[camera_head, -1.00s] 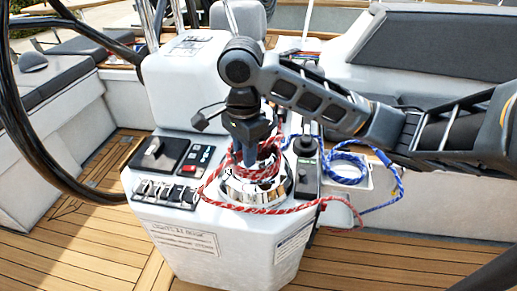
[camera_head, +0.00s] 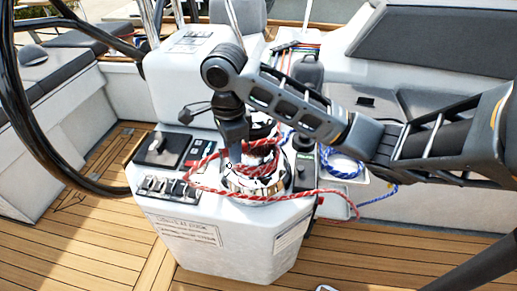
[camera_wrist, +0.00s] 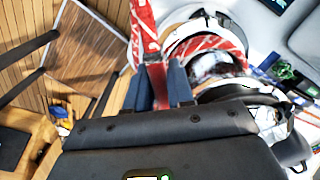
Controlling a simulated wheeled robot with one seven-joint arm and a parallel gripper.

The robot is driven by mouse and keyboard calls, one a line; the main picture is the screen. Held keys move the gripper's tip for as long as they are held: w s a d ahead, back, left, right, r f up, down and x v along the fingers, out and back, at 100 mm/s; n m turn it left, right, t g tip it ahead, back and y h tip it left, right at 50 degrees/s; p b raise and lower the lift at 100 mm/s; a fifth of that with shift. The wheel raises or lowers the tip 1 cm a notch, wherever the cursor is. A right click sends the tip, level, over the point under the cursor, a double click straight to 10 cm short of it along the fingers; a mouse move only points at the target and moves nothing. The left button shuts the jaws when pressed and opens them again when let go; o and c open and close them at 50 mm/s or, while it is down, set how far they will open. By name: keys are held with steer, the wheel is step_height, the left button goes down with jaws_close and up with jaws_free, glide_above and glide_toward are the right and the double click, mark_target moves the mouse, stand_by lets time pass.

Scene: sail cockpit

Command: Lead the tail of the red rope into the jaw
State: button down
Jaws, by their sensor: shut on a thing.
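The red-and-white rope (camera_head: 262,197) is wrapped around the chrome winch (camera_head: 275,184) on the white console. One stretch loops out left of the winch and rises to my gripper (camera_head: 233,158); another runs right past the console edge. My gripper points down at the winch's upper left side. In the wrist view my gripper (camera_wrist: 160,86) is shut on the red rope (camera_wrist: 145,35), which passes between its dark blue fingers. The winch (camera_wrist: 208,28) shows just right of the fingers there. The jaw at the winch top is largely hidden by my gripper and the rope, and I cannot make out its slot.
A blue rope (camera_head: 343,164) lies coiled right of the winch, beside a black lever (camera_head: 303,142). A switch panel (camera_head: 168,187) and a black control panel (camera_head: 162,149) lie left. The black steering wheel (camera_head: 12,110) stands at far left. The wooden deck is clear.

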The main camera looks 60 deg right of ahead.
steer(key=shift+w+a+r+m+p, duration=0.2)
steer(key=shift+w+m+p, duration=0.35)
steer(key=shift+p, duration=0.5)
steer(key=shift+w+d+f+m+p, duration=0.15)
steer(key=shift+w+m+p, duration=0.1)
steer(key=shift+w+m, duration=0.2)
steer(key=shift+w+d+f+m+p, duration=0.1)
steer(key=shift+w+m+p, duration=0.2)
steer(key=shift+w, duration=0.1)
steer(key=shift+w+a, duration=0.1)
steer(key=shift+w+m, duration=0.7)
steer(key=c, duration=1.4)
jaws_free()
steer(key=shift+w+d, duration=0.2)
steer(key=shift+w, duration=0.05)
steer(key=shift+c, duration=0.2)
steer(key=o, duration=0.5)
steer(key=shift+o, duration=0.5)
